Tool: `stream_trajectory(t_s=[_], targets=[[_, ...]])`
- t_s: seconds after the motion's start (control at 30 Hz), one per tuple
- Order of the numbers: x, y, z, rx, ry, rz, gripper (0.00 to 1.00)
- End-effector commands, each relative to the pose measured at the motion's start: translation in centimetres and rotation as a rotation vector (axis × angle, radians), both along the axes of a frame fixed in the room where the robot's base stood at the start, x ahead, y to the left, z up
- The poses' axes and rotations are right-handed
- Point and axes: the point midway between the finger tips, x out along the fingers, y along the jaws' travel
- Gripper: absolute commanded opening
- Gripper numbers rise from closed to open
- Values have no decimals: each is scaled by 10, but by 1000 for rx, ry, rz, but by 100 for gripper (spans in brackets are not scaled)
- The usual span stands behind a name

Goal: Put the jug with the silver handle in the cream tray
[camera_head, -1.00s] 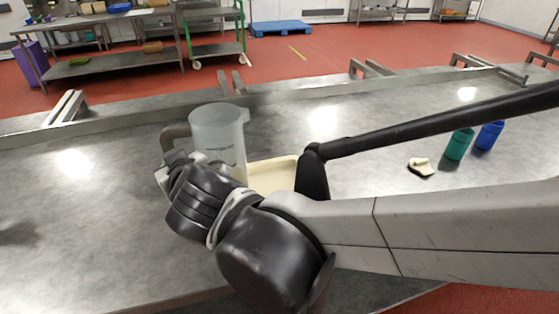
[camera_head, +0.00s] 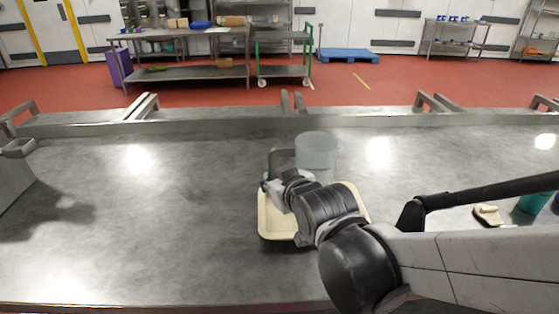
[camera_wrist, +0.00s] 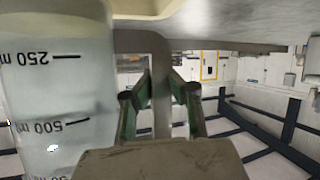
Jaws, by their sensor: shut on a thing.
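The jug (camera_head: 316,152) is clear and looks upright, with a grey-silver handle (camera_head: 281,157) on its left side. My gripper (camera_head: 272,183) is shut on the handle. In the wrist view the jug (camera_wrist: 55,95) fills the left side with its volume marks upside down, and the handle (camera_wrist: 150,42) runs between the fingers of my gripper (camera_wrist: 160,95). The cream tray (camera_head: 270,222) lies on the metal table under my wrist. The jug appears at the tray's far side in the picture; my wrist hides its base and much of the tray, so its height cannot be told.
A cream-and-dark item (camera_head: 488,215) and a teal cup (camera_head: 533,203) stand at the right beyond my arm. A metal box (camera_head: 12,172) is at the left edge. A raised rail (camera_head: 220,122) runs along the table's back. The table left of the tray is clear.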

Motion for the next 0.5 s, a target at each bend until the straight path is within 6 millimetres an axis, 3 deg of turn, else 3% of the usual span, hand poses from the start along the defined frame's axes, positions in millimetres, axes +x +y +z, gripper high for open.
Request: stream_trajectory(t_s=[0.13, 0.33, 0.5], targets=[[2, -2, -7, 0, -1, 1, 0], [2, -2, -34, 0, -1, 1, 0], [2, -2, -42, 0, -1, 1, 0]])
